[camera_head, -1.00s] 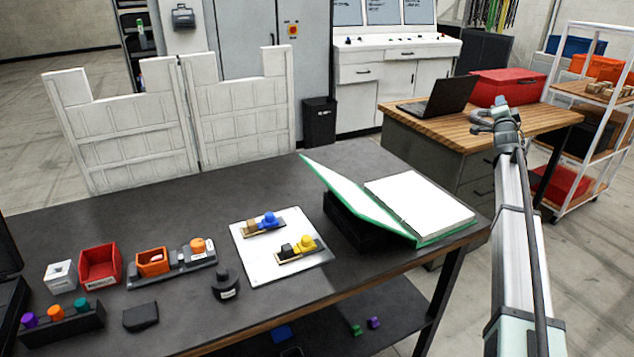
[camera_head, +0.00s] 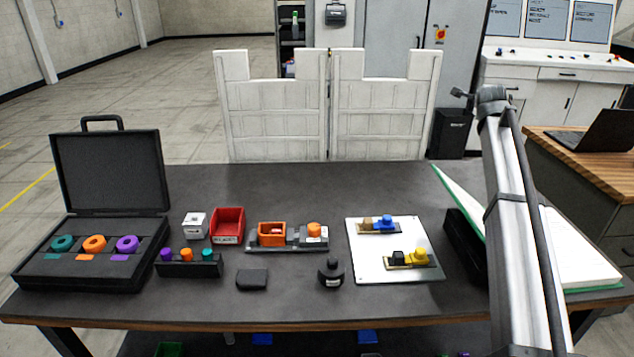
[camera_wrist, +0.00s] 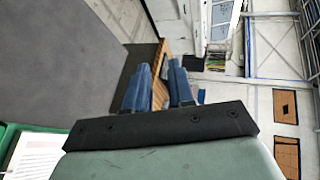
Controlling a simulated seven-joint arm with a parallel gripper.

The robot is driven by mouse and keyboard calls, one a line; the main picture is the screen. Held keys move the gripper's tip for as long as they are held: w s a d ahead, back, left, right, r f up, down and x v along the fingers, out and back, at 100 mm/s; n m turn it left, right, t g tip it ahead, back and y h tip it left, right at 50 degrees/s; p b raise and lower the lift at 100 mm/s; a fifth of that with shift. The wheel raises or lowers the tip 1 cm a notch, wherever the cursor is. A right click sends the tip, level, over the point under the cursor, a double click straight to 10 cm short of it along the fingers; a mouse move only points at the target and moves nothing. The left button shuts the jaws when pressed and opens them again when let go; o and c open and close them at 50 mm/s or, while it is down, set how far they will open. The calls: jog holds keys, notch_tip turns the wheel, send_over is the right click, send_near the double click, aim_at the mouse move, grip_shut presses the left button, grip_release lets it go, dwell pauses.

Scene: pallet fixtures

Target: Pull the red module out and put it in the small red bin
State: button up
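The small red bin (camera_head: 228,225) stands open on the dark table, left of the middle in the head view. Beside it on the right is a grey fixture (camera_head: 287,243) bearing an orange box (camera_head: 272,235) and an orange-red knobbed piece (camera_head: 314,231). No clearly red module shows; I cannot tell whether this knobbed piece is it. My gripper (camera_wrist: 159,68) shows in the wrist view, its blue fingers apart with nothing between them. It is away from these things. In the head view my arm rises at the right and the fingers are out of view.
A white board (camera_head: 393,269) carries two small pallets with blue and yellow pieces. A white box (camera_head: 195,225), a peg rack (camera_head: 190,268), a black knobbed weight (camera_head: 331,272) and an open black case (camera_head: 80,277) stand around. An open green binder (camera_head: 585,250) lies right. The table's back is mostly clear.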

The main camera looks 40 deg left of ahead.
jog(key=s+a+f+g, duration=0.4)
jog(key=s+a+f, duration=0.1)
jog(key=s+a, duration=0.65)
jog(key=n+g+h, duration=0.3)
jog(key=n+g, duration=0.3)
jog(key=g, duration=0.4)
send_near(277, 230)
jog(key=f, duration=0.8)
jog(key=shift+s+a+f, duration=0.25)
jog(key=shift+a+f, duration=0.05)
grip_shut()
